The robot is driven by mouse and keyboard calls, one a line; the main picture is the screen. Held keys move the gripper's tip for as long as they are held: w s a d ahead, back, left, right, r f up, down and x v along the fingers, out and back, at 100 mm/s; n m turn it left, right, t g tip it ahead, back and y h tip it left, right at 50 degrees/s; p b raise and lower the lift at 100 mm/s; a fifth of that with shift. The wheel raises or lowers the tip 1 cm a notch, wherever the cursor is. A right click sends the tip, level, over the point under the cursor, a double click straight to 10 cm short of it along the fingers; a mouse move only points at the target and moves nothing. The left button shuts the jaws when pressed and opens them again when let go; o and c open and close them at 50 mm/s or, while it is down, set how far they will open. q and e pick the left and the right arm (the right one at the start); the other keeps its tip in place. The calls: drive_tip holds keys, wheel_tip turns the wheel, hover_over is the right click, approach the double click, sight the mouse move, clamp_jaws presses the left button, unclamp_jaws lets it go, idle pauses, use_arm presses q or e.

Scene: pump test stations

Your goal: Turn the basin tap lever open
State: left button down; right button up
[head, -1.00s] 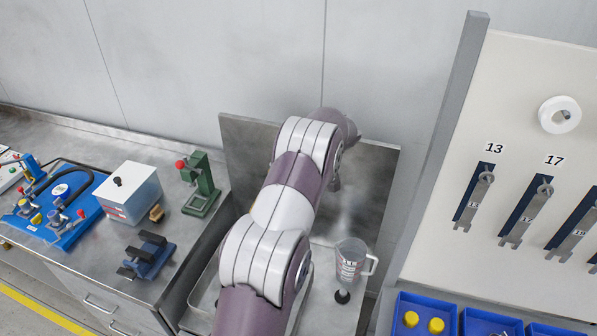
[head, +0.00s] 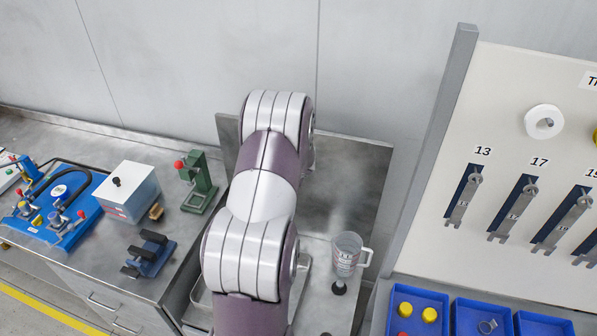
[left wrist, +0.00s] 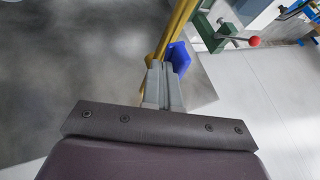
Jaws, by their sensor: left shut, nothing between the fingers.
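The left wrist view shows a brass-coloured pipe (left wrist: 180,28), which looks like the basin tap. A blue part (left wrist: 179,58), apparently its lever, is beside my fingertips. My left gripper (left wrist: 162,68) is shut and empty, its fingers close to the blue part and pipe; I cannot tell whether they touch. In the head view my arm covers the tap and hides the gripper. Part of the basin area shows as a metal rim (head: 198,296) left of my arm. My right gripper is not in view.
A clear measuring jug (head: 346,254) stands right of my arm. A metal splashback (head: 350,190) rises behind. On the left bench are a green press with a red knob (head: 199,183), a white box (head: 128,190) and a blue fixture (head: 150,256). Blue bins (head: 418,305) stand at lower right.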

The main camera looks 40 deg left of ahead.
use_arm(q)
drive_tip(key=shift+r, duration=0.1)
idle(0.5)
drive_tip(key=p+v, duration=0.2)
drive_tip(key=v, duration=1)
drive_tip(key=shift+s, duration=0.25)
drive_tip(key=shift+d+r, duration=0.15)
